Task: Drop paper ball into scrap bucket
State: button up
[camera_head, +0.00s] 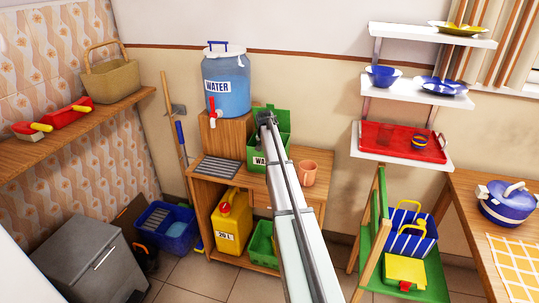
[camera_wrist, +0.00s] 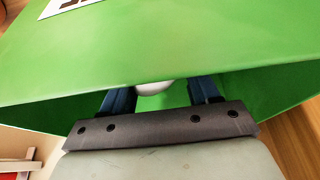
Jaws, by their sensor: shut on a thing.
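The scrap bucket (camera_head: 257,161) is green, with a white label partly reading "WA", on the wooden cabinet beside the water dispenser. Its green wall fills much of the wrist view (camera_wrist: 220,50). My gripper (camera_head: 265,120) is at the bucket's opening in the head view. In the wrist view my two dark blue fingers (camera_wrist: 161,94) reach down between green walls. A whitish rounded thing, the paper ball (camera_wrist: 154,88), shows between them, mostly hidden by the near bucket wall and the gripper's dark bar. The ball is hidden in the head view.
A blue water dispenser (camera_head: 227,85) stands on a wooden block left of the bucket. An orange mug (camera_head: 308,173) stands to the right on the cabinet top. A yellow can (camera_head: 231,228) and another green container (camera_head: 262,245) are below. Wall shelves with dishes are farther right.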

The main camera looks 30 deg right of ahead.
jog(key=shift+f, duration=1.6)
jog(key=shift+f, duration=0.55)
jog(key=o, duration=1)
jog(key=shift+r, duration=0.6)
jog(key=v, duration=1.2)
